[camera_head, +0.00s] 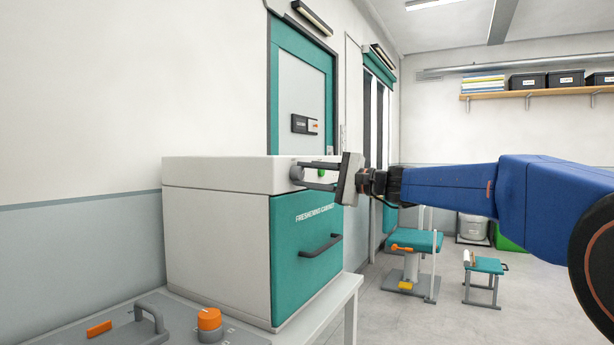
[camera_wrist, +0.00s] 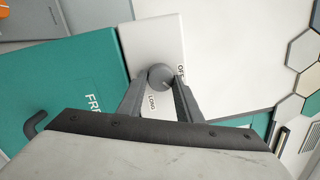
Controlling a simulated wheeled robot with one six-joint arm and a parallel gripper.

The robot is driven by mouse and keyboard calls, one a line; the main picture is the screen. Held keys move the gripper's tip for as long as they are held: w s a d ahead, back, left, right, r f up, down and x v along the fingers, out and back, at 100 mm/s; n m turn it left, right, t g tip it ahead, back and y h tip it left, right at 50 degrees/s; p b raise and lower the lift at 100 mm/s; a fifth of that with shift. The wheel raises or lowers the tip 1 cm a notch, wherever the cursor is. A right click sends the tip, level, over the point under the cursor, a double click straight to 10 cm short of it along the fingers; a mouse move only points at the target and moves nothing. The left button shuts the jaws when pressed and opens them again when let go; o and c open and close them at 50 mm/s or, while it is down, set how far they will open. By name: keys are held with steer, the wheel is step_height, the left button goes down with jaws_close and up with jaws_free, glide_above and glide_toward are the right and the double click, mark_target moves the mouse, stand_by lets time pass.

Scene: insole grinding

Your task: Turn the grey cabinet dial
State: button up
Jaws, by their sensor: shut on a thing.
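The freshening cabinet (camera_head: 215,230) is a pale box with a teal front and dark handle; it also shows in the wrist view (camera_wrist: 85,85). The round grey dial (camera_wrist: 160,74) sits on its pale top panel, with the labels "LONG" and "OFF" beside it. My gripper (camera_head: 296,173) reaches in from the right at the cabinet's top edge. In the wrist view my gripper (camera_wrist: 160,84) has one finger on each side of the dial and is shut on it.
An orange knob (camera_head: 209,320) and a grey handle (camera_head: 150,320) are on a grey unit in front of the cabinet. A teal stool (camera_head: 484,266) and a teal-seated chair (camera_head: 413,242) stand on the floor behind my arm. A shelf (camera_head: 540,93) hangs on the far wall.

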steer(key=shift+f+m, duration=0.1)
steer(key=shift+m, duration=0.8)
steer(key=o, duration=1)
steer(key=shift+o, duration=0.2)
steer(key=v, duration=1.7)
steer(key=shift+s+d, duration=0.15)
steer(key=shift+s, duration=0.1)
steer(key=shift+f, duration=0.1)
